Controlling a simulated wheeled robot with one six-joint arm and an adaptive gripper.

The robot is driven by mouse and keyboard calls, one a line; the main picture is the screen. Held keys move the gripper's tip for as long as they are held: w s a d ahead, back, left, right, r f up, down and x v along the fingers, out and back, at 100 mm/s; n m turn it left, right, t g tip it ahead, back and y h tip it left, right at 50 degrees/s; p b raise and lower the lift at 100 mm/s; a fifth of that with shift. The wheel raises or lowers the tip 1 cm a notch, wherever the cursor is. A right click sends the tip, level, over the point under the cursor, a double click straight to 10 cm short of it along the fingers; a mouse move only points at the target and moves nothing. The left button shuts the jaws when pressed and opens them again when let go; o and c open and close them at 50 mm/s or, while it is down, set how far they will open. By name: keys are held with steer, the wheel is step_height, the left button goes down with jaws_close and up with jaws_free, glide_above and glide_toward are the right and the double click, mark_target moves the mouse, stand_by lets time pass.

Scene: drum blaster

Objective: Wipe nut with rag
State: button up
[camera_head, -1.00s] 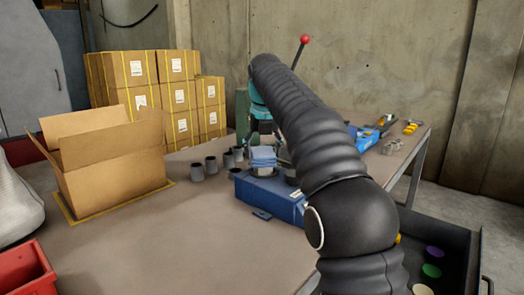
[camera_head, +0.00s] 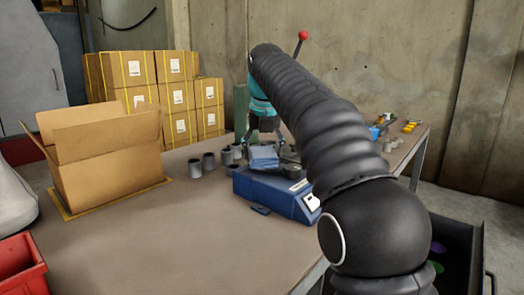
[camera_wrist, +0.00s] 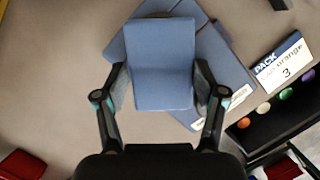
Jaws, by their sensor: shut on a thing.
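My gripper (camera_wrist: 160,95) is shut on a blue folded rag (camera_wrist: 160,64), with one finger at each side of it in the wrist view. In the head view the gripper (camera_head: 264,130) is partly hidden by my arm, and the rag (camera_head: 263,156) shows under it at the blue box's back part. I cannot tell whether the rag touches the box. Several grey ring-shaped nuts (camera_head: 195,168) stand on the table to the left. More grey pieces (camera_head: 390,145) lie at the right. No nut is visible at the rag in the wrist view.
A blue box (camera_head: 275,190) sits on the table (camera_head: 190,230) by the rag. An open carton (camera_head: 110,165) stands at left, stacked cartons (camera_head: 180,95) behind. A red bin (camera_head: 20,265) is front left. A dark drawer (camera_head: 460,235) is at right. The front table is clear.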

mark_target(261, 147)
steer(key=shift+w, duration=0.1)
steer(key=shift+w+r+p, duration=0.15)
steer(key=shift+w+p, duration=0.05)
steer(key=shift+p, duration=0.3)
steer(key=shift+w+a+p, duration=0.2)
steer(key=shift+w+p, duration=0.6)
steer(key=shift+p, duration=0.2)
steer(key=shift+w, duration=0.3)
steer(key=shift+w+a, duration=0.15)
steer(key=shift+w, duration=0.65)
steer(key=shift+s, duration=0.1)
